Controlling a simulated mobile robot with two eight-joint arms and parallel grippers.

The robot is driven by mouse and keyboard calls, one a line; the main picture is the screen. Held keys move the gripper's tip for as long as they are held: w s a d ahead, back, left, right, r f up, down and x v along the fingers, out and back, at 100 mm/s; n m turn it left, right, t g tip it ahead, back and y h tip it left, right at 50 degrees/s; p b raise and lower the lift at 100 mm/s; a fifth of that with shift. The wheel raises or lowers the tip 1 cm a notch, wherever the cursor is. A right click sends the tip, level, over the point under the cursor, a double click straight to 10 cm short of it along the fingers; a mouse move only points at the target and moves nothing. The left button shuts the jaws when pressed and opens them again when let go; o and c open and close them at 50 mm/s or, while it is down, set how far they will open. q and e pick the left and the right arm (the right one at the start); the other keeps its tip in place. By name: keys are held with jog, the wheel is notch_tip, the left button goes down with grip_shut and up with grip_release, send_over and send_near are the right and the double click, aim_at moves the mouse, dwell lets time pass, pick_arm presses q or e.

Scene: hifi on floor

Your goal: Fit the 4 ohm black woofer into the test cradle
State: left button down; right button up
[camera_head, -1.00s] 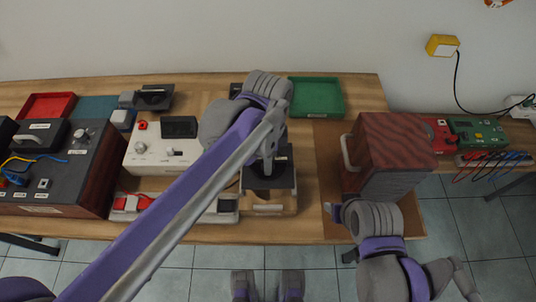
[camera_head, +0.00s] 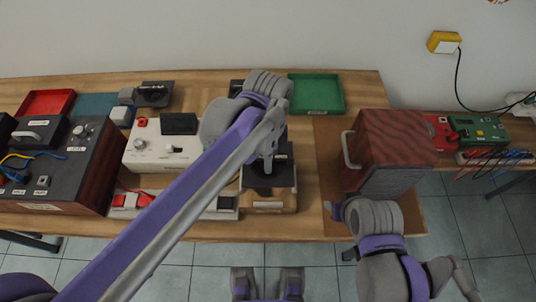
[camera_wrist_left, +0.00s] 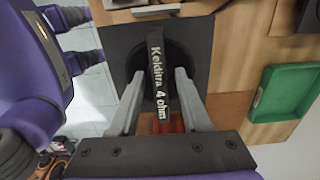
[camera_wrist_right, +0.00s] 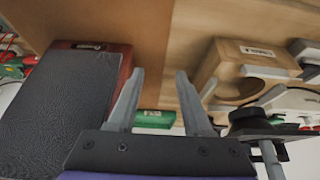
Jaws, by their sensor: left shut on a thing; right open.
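The black woofer (camera_wrist_left: 203,52) has a square plate and a bar handle lettered "Kelditra 4 ohm". My left gripper (camera_wrist_left: 157,85) is shut on that handle. In the head view, my left gripper (camera_head: 268,160) holds the woofer (camera_head: 282,178) over the wooden test cradle (camera_head: 268,200), whose top it partly hides. In the right wrist view, the cradle (camera_wrist_right: 215,68) shows a round opening, and the woofer (camera_wrist_right: 252,122) is apart from it. My right gripper (camera_wrist_right: 155,100) is open and empty. In the head view, the right gripper (camera_head: 340,210) is beside the speaker cabinet.
The red-brown speaker cabinet (camera_head: 395,140) stands right of the cradle. A green tray (camera_head: 318,95) lies behind. Another black driver (camera_head: 155,95), a white meter box (camera_head: 150,152) and a dark test unit (camera_head: 60,175) are to the left. Bare table lies between cradle and cabinet.

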pick_arm(q)
jog(key=shift+c, duration=1.4)
grip_release()
jog(key=shift+r, duration=0.1)
notch_tip(320, 180, up, 11)
jog(key=shift+f+p, duration=0.2)
jog(key=shift+p, duration=0.25)
pick_arm(e)
jog(key=shift+r, duration=0.5)
pick_arm(q)
notch_tip(320, 180, up, 8)
jog(key=p, duration=0.5)
pick_arm(e)
notch_tip(320, 180, up, 7)
jog(key=w, duration=0.2)
jog(key=shift+w+f+t, duration=0.15)
jog(key=shift+w+t, duration=0.15)
